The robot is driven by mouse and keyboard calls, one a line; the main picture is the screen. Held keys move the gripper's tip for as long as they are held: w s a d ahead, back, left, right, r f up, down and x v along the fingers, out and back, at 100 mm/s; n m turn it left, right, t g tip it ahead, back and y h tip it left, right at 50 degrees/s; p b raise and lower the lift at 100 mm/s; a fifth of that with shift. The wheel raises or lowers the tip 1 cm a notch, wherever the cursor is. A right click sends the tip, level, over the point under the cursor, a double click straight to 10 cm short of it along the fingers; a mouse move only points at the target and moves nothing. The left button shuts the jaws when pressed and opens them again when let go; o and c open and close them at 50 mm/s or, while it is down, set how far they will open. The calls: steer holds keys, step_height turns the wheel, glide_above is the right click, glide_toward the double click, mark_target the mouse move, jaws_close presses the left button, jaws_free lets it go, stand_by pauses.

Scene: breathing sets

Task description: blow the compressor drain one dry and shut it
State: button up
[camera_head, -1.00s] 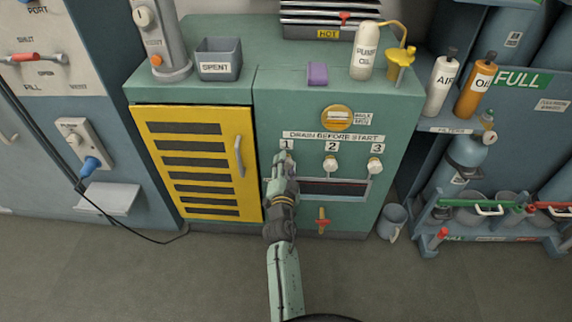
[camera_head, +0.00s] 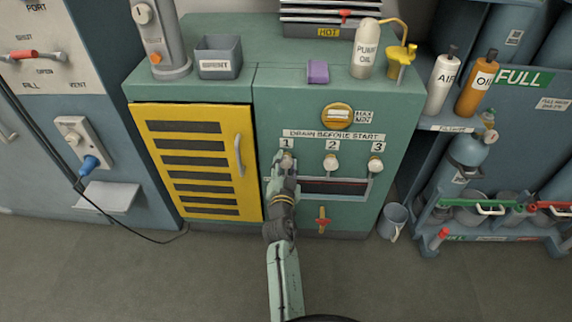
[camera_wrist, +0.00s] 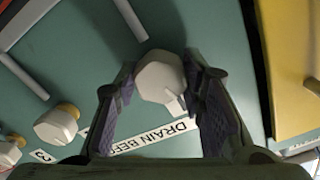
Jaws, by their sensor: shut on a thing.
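The drain one knob (camera_head: 286,157) is a pale knob under the label 1 on the green compressor cabinet (camera_head: 390,110). My gripper (camera_head: 284,165) is at this knob and covers part of it. In the wrist view the pale faceted knob (camera_wrist: 160,78) sits between my two dark finger pads (camera_wrist: 160,88), and the gripper is shut on it. Drain two (camera_head: 331,162) and drain three (camera_head: 375,164) are similar pale knobs to the right. They also show at lower left in the wrist view. I cannot tell whether any moisture is coming from drain one.
A dark slot (camera_head: 340,188) runs below the drains, with a red and yellow handle (camera_head: 323,221) under it. A yellow louvred door (camera_head: 190,165) is to the left. A grey bucket (camera_head: 392,221) stands on the floor at right. The floor in front is clear.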

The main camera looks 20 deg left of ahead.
steer(key=n, duration=0.3)
steer(key=shift+n, duration=0.4)
steer(key=n, duration=0.3)
steer(key=shift+r+n, duration=0.1)
steer(key=shift+n, duration=0.2)
steer(key=n, duration=0.6)
steer(key=shift+p, duration=0.35)
steer(key=n+p, duration=0.1)
steer(key=n, duration=0.5)
steer(key=shift+a+n, duration=0.1)
steer(key=shift+n, duration=0.3)
steer(key=n+p, duration=0.2)
steer(key=n, duration=0.4)
steer(key=shift+n, duration=0.3)
steer(key=o, duration=1.1)
steer(key=shift+o, duration=0.2)
